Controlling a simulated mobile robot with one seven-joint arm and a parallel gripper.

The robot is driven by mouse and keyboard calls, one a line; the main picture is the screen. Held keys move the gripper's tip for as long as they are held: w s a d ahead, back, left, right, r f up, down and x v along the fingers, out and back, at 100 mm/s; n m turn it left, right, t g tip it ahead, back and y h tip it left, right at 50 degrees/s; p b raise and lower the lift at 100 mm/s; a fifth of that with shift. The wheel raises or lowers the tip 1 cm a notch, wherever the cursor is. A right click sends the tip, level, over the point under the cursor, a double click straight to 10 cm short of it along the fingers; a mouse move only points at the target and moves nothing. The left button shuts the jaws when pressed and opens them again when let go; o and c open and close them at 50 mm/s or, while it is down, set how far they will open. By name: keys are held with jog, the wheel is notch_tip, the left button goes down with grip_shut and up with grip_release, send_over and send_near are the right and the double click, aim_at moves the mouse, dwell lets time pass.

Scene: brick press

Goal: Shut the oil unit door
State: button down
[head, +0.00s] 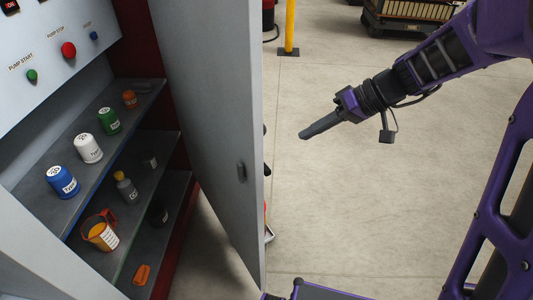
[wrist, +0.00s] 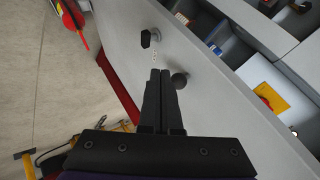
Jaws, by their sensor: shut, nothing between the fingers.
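The oil unit is a grey cabinet with shelves (head: 85,168) on the left of the head view. Its tall grey door (head: 205,110) stands open, with a small dark latch (head: 241,171) near its free edge. My gripper (head: 303,135) is to the right of the door, pointing left at it, with a visible gap in that view. In the wrist view my gripper (wrist: 163,76) is shut and empty. Its fingers lie in front of a grey panel (wrist: 120,30), apparently the door's outer face, with a black handle (wrist: 150,38) and a round dark knob (wrist: 179,80). Contact cannot be told.
The shelves hold several bottles and a jug (head: 101,232). A control panel with buttons (head: 68,50) is above them. A yellow post (head: 290,28) and a loaded cart (head: 405,20) stand at the back. Open concrete floor (head: 370,190) lies right of the door.

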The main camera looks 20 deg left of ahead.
jog(key=w+a+n+h, duration=0.1)
jog(key=w+n+h, duration=0.1)
jog(key=n, duration=0.1)
jog(key=b, duration=0.1)
send_over(266, 173)
jog(key=f, duration=0.4)
jog(key=w+f, duration=0.1)
jog(key=f, duration=0.2)
jog(key=shift+d, duration=0.4)
jog(key=shift+s+a, duration=0.35)
jog(key=shift+s, duration=0.1)
